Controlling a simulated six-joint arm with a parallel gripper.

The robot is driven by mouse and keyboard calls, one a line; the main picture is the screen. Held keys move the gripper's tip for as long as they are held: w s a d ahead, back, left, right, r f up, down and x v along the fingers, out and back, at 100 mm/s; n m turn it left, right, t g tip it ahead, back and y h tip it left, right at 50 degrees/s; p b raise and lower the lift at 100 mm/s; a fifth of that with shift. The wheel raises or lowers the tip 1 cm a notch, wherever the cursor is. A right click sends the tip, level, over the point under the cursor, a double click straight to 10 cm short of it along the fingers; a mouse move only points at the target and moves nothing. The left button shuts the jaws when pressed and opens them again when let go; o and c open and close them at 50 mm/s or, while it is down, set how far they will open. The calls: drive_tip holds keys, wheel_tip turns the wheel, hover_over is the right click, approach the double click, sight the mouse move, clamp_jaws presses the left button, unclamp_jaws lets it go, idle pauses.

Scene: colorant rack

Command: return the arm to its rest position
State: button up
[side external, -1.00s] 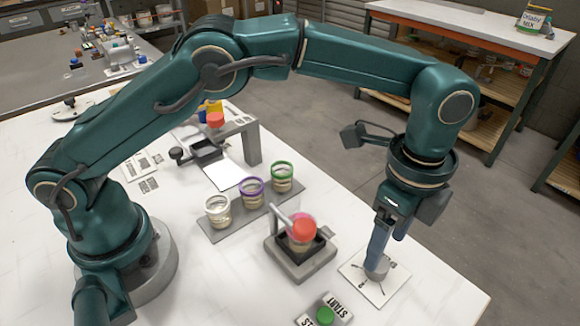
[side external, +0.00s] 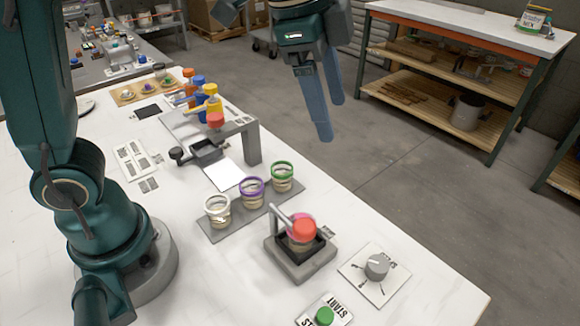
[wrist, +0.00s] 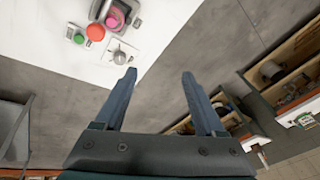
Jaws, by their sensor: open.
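My gripper (side external: 333,115) is raised high above the work, at the top of the side view, with its two blue fingers pointing down. The fingers stand apart with nothing between them. In the wrist view my gripper (wrist: 159,78) is open and empty, with floor between the fingers. The grey dial (side external: 377,266) stands on its white plate at the table's right, clear of my gripper. The dial also shows in the wrist view (wrist: 119,58), near the left fingertip. The end of my upper arm is cut off by the picture's top.
The white table (side external: 420,300) bears a rack (side external: 225,228) of three ringed cups, a device with a red top (side external: 303,231), a green START button (side external: 325,315) and several coloured bottles (side external: 210,92). A shelved workbench (side external: 470,25) stands behind. Open floor lies between.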

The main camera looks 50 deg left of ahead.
drive_tip(key=s+a+n+t, duration=0.2)
drive_tip(key=s+a+n, duration=0.3)
drive_tip(key=s+a, duration=0.15)
drive_tip(key=s+a+f+n+y, duration=0.1)
drive_tip(key=s+a+f+n, duration=0.1)
drive_tip(key=s+f+n, duration=0.4)
drive_tip(key=shift+s+n, duration=0.25)
drive_tip(key=shift+n, duration=0.15)
